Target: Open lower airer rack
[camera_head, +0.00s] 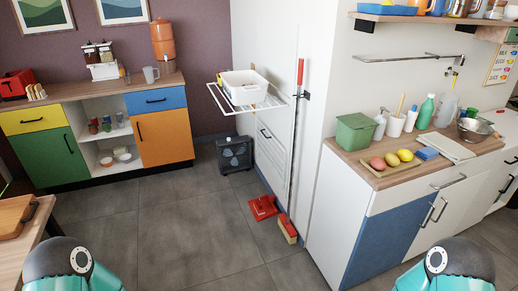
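A white wall-mounted airer stands against the pale wall just beyond the corner. Its upper rack (219,98) is folded out level and carries a white basin (243,86). Below it, the lower rack (271,153) looks folded up flat against the wall, with a small dark handle (265,133) near its top. The lower rack is seen at a steep angle, so its bars are hard to make out. Only rounded teal and dark parts of my two arms show at the bottom corners. Neither of my grippers is in view.
A red dustpan (262,207) and a red-and-tan brush head (288,229) are on the floor below the airer. A dark box-like bin (235,154) stands beyond. A counter (345,151) juts out at right. A wooden table (32,232) is at left. The middle floor is clear.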

